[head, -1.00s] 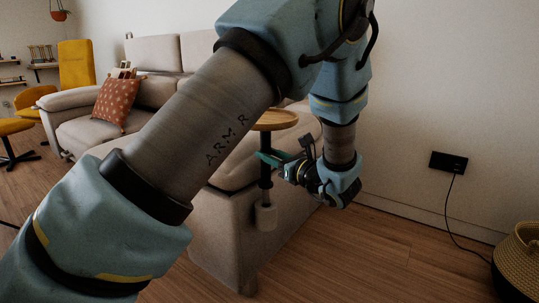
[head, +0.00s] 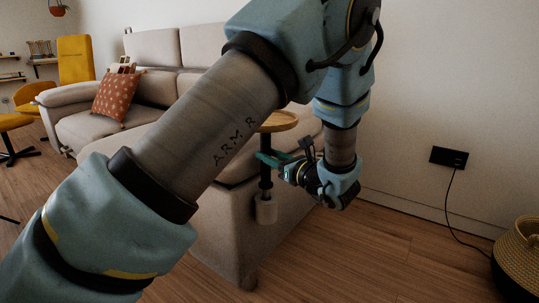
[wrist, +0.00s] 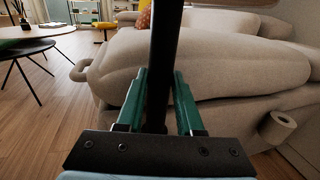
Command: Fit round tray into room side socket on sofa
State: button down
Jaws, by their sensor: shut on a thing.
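The round wooden tray (head: 279,122) is upright on a black stem (head: 266,175), partly hidden behind my arm. My gripper (head: 272,158) has its green fingers shut on the stem below the tray; the wrist view shows the stem (wrist: 160,65) between the fingertips (wrist: 159,90). In the head view the stem's lower end lines up with a beige socket (head: 266,211) on the sofa (head: 222,235). In the wrist view one beige socket (wrist: 279,127) is to the right of the stem and a ring-like one (wrist: 80,70) to the left, both apart from it. The stem's bottom is hidden there.
A dark round table (wrist: 30,32) stands at the left in the wrist view. A wall outlet (head: 449,159) with a hanging cord and a woven basket (head: 518,258) are at the right. Wooden floor between sofa and basket is clear.

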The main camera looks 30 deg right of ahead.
aim_at(269, 169)
jog(key=shift+f+b, duration=0.8)
jog(key=shift+f, duration=1.3)
jog(key=shift+c, duration=2.3)
grip_release()
